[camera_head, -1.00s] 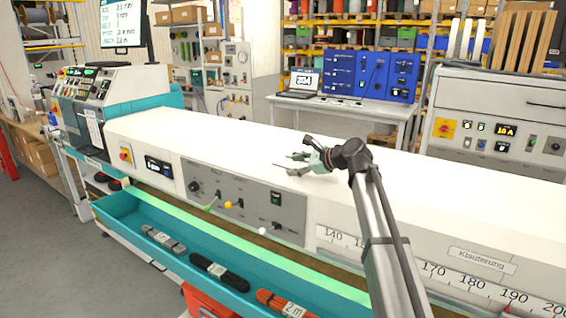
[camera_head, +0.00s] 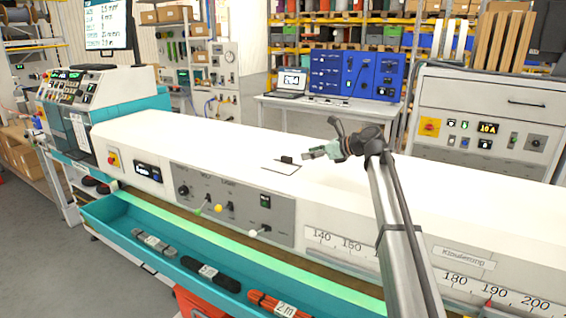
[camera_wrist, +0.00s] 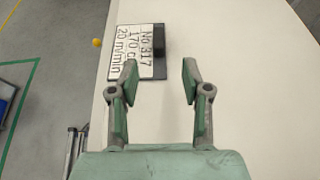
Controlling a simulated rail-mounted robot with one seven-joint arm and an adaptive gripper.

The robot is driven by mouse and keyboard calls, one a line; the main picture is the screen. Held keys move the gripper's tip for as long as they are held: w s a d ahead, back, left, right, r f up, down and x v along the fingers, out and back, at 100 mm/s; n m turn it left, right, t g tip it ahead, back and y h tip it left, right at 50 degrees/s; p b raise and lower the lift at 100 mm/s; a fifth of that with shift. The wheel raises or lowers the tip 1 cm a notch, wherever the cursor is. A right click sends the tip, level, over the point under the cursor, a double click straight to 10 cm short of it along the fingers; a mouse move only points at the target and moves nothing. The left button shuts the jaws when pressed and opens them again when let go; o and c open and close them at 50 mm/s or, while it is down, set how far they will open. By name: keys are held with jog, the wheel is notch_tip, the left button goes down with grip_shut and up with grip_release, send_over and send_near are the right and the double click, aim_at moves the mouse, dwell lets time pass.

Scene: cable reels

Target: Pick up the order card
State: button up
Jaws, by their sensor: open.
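The order card (camera_wrist: 130,52) is a white card with printed text reading "No 317", "170 c…" and "20 m/min", with a dark edge and a black block (camera_wrist: 159,40) at its right side in the wrist view. It lies on the white machine top (camera_head: 222,138). In the head view the card (camera_head: 281,167) is a thin dark-edged outline with the small black block standing on it. My gripper (camera_head: 306,154) is just right of the card, above the surface. In the wrist view my gripper (camera_wrist: 160,76) is open and empty, its fingertips short of the block.
A teal tray (camera_head: 110,220) with several cable bundles runs along the machine's front. Small levers with coloured knobs (camera_head: 218,208) stick out from the front panel. The white top around the card is clear. A laptop (camera_head: 290,82) stands on a table behind.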

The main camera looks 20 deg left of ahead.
aim_at(290, 158)
jog(key=shift+p+x, duration=1.65)
jog(key=shift+x, duration=3.15)
jog(key=shift+s, duration=0.2)
grip_shut()
